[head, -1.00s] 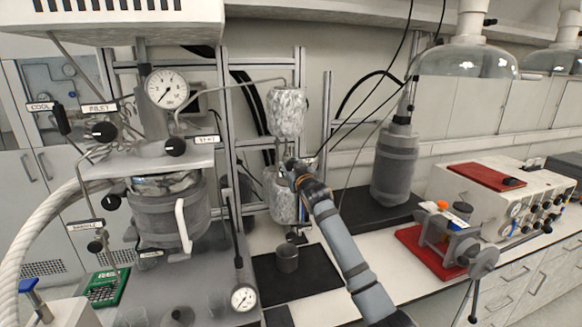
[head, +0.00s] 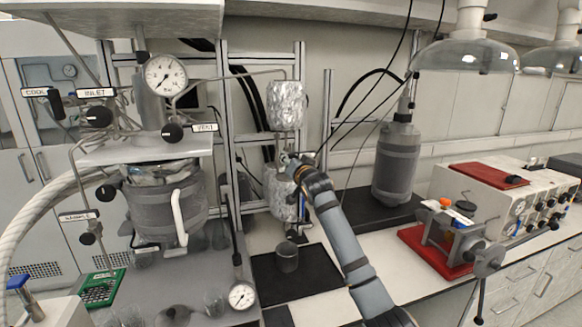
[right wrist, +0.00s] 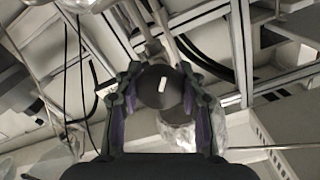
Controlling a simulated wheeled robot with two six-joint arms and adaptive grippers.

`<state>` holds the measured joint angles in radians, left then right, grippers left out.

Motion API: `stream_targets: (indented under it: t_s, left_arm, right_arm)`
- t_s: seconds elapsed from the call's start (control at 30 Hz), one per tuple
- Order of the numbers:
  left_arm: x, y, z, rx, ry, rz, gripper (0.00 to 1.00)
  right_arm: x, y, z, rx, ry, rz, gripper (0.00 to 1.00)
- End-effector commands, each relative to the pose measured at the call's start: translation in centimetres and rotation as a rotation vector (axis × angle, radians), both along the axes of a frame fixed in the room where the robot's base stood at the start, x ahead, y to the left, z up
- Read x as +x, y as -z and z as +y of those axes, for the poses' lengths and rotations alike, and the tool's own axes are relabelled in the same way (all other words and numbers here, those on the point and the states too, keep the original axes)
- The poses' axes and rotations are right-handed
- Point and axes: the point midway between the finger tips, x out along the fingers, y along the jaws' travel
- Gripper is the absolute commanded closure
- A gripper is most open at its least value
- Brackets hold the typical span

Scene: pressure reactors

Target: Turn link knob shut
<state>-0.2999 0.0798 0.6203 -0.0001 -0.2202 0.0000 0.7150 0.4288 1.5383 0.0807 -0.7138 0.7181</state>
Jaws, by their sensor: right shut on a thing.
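The link knob (right wrist: 155,98) is a dark round knob with a short white mark, seen between my fingers in the right wrist view. My right gripper (right wrist: 160,78) is shut on the knob, with a finger on each side. In the head view the right gripper (head: 290,162) is between the upper foil-wrapped vessel (head: 285,105) and the lower foil-wrapped vessel (head: 281,198), and it hides the knob there. My left gripper is not in view.
A reactor with a gauge (head: 166,76) and labelled knobs, including the vent knob (head: 172,132), stands on the left. Metal frame posts rise behind the vessels. A grey cylinder (head: 396,165) stands to the right. A small dark cup (head: 287,257) sits on a black mat.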

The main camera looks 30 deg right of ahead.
Motion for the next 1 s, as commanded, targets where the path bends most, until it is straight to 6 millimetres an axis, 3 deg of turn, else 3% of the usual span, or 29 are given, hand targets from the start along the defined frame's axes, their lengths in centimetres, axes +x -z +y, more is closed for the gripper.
stream_targets:
  t_s: [0.6, 1.0]
  left_arm:
    - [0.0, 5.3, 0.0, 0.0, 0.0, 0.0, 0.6]
    - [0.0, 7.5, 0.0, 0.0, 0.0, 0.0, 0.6]
  right_arm:
    - [0.0, 0.3, 0.0, 0.565, -0.001, -0.137, 0.92]
    - [0.0, 0.2, 0.0, 0.836, 0.001, -0.2, 0.92]
